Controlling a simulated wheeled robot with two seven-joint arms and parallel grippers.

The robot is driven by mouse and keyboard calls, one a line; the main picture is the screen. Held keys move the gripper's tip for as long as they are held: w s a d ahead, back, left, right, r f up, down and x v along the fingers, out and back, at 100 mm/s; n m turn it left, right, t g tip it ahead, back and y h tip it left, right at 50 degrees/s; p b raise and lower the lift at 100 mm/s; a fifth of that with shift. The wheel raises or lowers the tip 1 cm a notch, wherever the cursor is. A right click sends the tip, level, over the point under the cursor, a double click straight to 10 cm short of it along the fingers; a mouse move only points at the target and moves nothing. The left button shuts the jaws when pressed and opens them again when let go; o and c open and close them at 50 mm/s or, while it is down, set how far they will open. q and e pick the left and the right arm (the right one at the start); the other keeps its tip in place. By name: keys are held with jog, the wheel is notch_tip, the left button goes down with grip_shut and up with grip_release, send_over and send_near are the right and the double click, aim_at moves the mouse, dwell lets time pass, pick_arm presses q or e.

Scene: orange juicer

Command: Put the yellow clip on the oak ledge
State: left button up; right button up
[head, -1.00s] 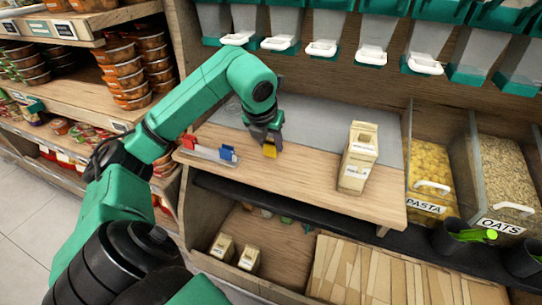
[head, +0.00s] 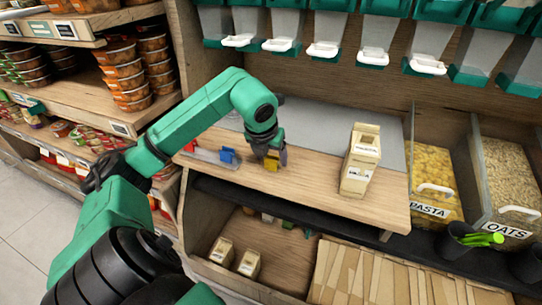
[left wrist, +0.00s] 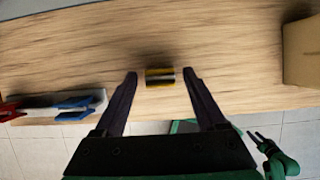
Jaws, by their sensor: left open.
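The yellow clip (head: 271,165) lies on the pale oak ledge (head: 310,188), near its front edge. In the left wrist view the small yellow and dark clip (left wrist: 160,83) is between the two fingertips, with a gap on either side. My left gripper (head: 267,156) is open, its fingers down around the clip and close above the ledge. In the head view the fingers partly cover the clip. My right gripper (left wrist: 262,138) seems to show small at the lower right of the left wrist view; its jaws are too small to judge.
Left of the gripper, a blue clip (head: 228,156) and a red clip (head: 190,147) sit on a grey rail (head: 207,158). A cream carton (head: 360,162) stands on the ledge to the right. The ledge between gripper and carton is clear. Dispensers with white handles (head: 325,50) hang above.

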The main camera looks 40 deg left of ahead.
pick_arm(q)
jog(key=shift+r, duration=0.15)
jog(key=p+v, duration=0.2)
jog(key=v, duration=1)
jog(key=shift+p, duration=0.35)
pick_arm(e)
jog(key=s+f, duration=0.1)
jog(key=s, duration=0.2)
jog(key=s+d+f, duration=0.1)
jog(key=s, duration=0.1)
jog(key=shift+d+f, duration=0.1)
jog(key=shift+f, duration=0.2)
